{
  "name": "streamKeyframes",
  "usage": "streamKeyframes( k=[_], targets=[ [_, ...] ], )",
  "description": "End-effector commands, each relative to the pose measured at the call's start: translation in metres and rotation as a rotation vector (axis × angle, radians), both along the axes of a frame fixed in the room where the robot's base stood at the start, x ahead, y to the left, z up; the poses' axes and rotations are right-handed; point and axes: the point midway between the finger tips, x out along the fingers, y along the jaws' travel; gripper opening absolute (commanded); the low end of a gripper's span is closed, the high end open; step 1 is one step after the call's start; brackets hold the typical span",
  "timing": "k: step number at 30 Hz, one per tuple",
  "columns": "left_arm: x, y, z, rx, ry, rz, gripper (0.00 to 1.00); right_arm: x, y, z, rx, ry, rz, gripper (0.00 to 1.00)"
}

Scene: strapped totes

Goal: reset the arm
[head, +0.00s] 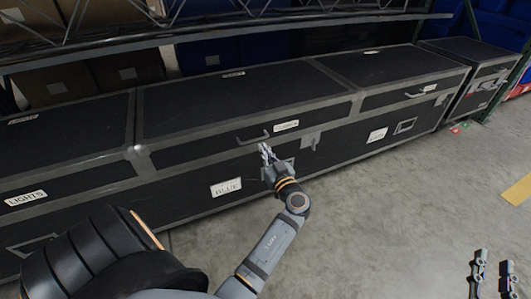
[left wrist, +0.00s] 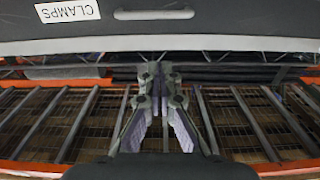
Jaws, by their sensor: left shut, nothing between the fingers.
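My left gripper (head: 265,150) is shut and empty, in front of the long black flight case (head: 250,100) near its latch and handle. I cannot tell whether it touches the case. In the left wrist view the left gripper (left wrist: 155,75) shows its fingertips together, below a case edge with a CLAMPS label (left wrist: 68,11) and a grey handle (left wrist: 153,14). My right gripper (head: 492,272) shows at the bottom right of the head view. Its two fingers are apart with only floor between them.
Cases labelled LIGHTS (head: 25,198) and BLUK-like (head: 226,187) line the rack base. A smaller black case (head: 475,75) stands at the right. Rack beams (head: 230,28) cross above. Concrete floor (head: 400,210) is clear to the right, with a yellow marking (head: 519,190).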

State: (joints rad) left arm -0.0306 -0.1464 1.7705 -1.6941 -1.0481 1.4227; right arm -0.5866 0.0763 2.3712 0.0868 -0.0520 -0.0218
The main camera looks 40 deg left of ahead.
Motion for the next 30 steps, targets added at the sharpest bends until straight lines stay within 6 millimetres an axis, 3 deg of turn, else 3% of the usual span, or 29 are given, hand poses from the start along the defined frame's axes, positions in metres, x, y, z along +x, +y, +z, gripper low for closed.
streamKeyframes(
  k=[4, 15, 20, 24, 26, 30],
  targets=[
    [-0.005, -0.009, -0.001, 0.001, -0.001, 0.001, 0.0, 0.0, 0.0, -0.002, 0.001, 0.008, 0.0, 0.3],
    [-0.005, -0.009, -0.001, 0.0, 0.002, -0.003, 0.0, 0.0, 0.0, -0.002, 0.001, 0.008, 0.0, 0.3],
    [-0.001, -0.013, -0.029, -0.068, 0.122, -0.142, 0.0, 0.0, 0.0, -0.002, 0.0, 0.008, 0.0, 0.3],
    [0.006, -0.048, -0.054, -0.131, 0.254, -0.48, 0.0, 0.0, 0.0, -0.002, 0.0, 0.007, 0.0, 0.3],
    [0.005, -0.069, -0.051, -0.128, 0.264, -0.627, 0.0, 0.0, 0.0, -0.002, 0.0, 0.007, 0.0, 0.3],
    [-0.005, -0.11, -0.026, -0.083, 0.207, -0.874, 0.0, 0.0, 0.0, -0.002, 0.0, 0.007, 0.0, 0.3]
  ],
)
